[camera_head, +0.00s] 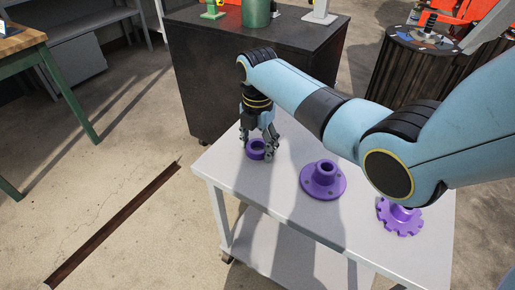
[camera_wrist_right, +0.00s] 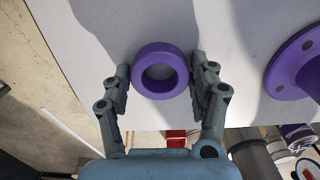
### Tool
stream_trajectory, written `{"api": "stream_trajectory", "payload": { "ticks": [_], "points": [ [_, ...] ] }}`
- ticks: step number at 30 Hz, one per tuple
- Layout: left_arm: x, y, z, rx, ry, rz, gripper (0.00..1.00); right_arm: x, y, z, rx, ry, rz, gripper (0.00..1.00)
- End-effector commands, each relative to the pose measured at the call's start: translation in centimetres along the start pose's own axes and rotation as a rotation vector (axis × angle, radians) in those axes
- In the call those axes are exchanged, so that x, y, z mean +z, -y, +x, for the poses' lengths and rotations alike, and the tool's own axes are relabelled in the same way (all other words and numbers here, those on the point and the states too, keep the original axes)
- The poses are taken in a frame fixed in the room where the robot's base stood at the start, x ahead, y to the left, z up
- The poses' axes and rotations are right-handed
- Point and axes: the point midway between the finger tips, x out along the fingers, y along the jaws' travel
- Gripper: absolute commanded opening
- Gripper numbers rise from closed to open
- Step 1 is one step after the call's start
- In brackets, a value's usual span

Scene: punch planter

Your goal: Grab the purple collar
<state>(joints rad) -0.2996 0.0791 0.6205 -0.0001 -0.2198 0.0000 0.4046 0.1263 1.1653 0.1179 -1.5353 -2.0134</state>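The purple collar (camera_head: 256,150) is a thick ring lying flat near the far left corner of the white cart top. In the right wrist view the collar (camera_wrist_right: 141,72) sits between the two fingers, its hole facing the camera. My right gripper (camera_head: 261,150) points down over the collar. In the right wrist view the right gripper (camera_wrist_right: 160,80) is open, with a finger on each side of the ring; the fingers look very close to it, and I cannot tell whether they touch. My left gripper is not in view.
A purple flanged hub (camera_head: 322,181) and a purple gear (camera_head: 399,217) stand on the same cart top (camera_head: 235,185), to the right of the collar. A dark cabinet (camera_head: 215,75) stands behind the cart. A green-legged table (camera_head: 60,75) is at the left.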

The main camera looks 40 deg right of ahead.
Motion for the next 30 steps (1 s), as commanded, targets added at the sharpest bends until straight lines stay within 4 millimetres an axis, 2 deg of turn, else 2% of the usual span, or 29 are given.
{"api": "stream_trajectory", "payload": {
  "ticks": [1, 11, 18, 22, 26, 29, 30],
  "points": [
    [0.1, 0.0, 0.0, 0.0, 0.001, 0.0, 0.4, 0.0, 0.0, 0.0, 0.0, 0.0, 0.0, 0.51],
    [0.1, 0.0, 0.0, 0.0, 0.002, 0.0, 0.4, 0.0, 0.0, 0.0, -0.001, 0.0, 0.0, 0.08],
    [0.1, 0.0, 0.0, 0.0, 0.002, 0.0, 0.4, 0.0, 0.0, -0.1, 0.001, 0.001, 0.0, 0.08],
    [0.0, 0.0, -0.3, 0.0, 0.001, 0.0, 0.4, 0.1, -0.1, -0.8, 0.002, 0.001, 0.0, 0.08],
    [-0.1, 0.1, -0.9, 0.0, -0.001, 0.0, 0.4, 0.1, -0.1, -2.5, 0.003, 0.002, 0.0, 0.08],
    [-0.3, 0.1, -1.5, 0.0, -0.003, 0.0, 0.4, 0.1, -0.1, -4.6, 0.005, 0.003, 0.0, 0.08],
    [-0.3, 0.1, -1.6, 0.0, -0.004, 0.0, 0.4, 1.1, 0.4, -5.0, 0.001, 0.006, 0.003, 0.08]
  ]
}}
